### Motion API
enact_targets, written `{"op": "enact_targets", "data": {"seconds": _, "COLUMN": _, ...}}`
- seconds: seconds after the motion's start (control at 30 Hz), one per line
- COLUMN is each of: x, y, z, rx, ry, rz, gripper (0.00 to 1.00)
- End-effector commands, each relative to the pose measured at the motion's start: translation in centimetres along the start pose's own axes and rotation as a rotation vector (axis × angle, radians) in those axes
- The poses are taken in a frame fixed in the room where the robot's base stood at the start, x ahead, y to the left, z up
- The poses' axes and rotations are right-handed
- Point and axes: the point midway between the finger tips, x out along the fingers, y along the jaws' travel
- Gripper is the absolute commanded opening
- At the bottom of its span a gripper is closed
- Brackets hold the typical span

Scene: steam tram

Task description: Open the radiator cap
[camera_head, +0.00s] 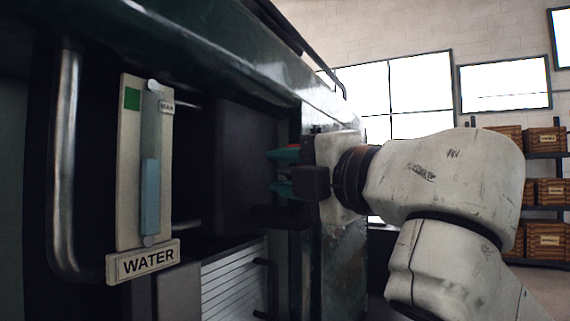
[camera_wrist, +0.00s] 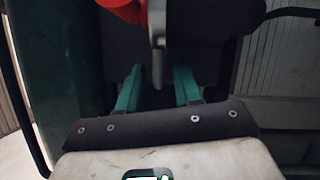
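My gripper (camera_head: 273,171) reaches in beside the dark block in the recess, from the right in the head view. In the wrist view its two teal fingers (camera_wrist: 158,78) stand apart with a gap between them. A dark grey part with a narrow lower end (camera_wrist: 158,45) shows ahead of the fingers, in line with the gap. I cannot tell whether they touch it. A red rounded part (camera_wrist: 124,9) is cut off at the top edge beside it. I cannot tell for certain which part is the radiator cap. In the head view no cap can be made out.
A water gauge (camera_head: 150,170) with a WATER plate (camera_head: 143,262) and a vertical metal rail (camera_head: 67,160) stand at left. A dark block (camera_head: 245,155) lies left of my gripper. Slatted panelling (camera_head: 232,280) is below. Shelves with crates (camera_head: 546,190) stand far right.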

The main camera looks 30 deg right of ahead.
Motion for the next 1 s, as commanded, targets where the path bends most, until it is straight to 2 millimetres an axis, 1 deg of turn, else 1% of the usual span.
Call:
{"op": "enact_targets", "data": {"seconds": 0.1, "x": 0.3, "y": 0.0, "z": -0.01, "rx": 0.0, "ry": 0.0, "rz": 0.0, "gripper": 0.34}}
{"op": "enact_targets", "data": {"seconds": 0.3, "x": 0.29, "y": -0.01, "z": -0.01, "rx": 0.0, "ry": 0.0, "rz": 0.0, "gripper": 0.34}}
{"op": "enact_targets", "data": {"seconds": 0.37, "x": 0.29, "y": -0.01, "z": -0.01, "rx": 0.0, "ry": 0.0, "rz": 0.0, "gripper": 0.29}}
{"op": "enact_targets", "data": {"seconds": 0.67, "x": 0.27, "y": 0.01, "z": 0.0, "rx": 0.0, "ry": 0.0, "rz": 0.0, "gripper": 0.01}}
{"op": "enact_targets", "data": {"seconds": 1.0, "x": 0.25, "y": 0.05, "z": 0.01, "rx": 0.0, "ry": 0.0, "rz": 0.002, "gripper": 0.0}}
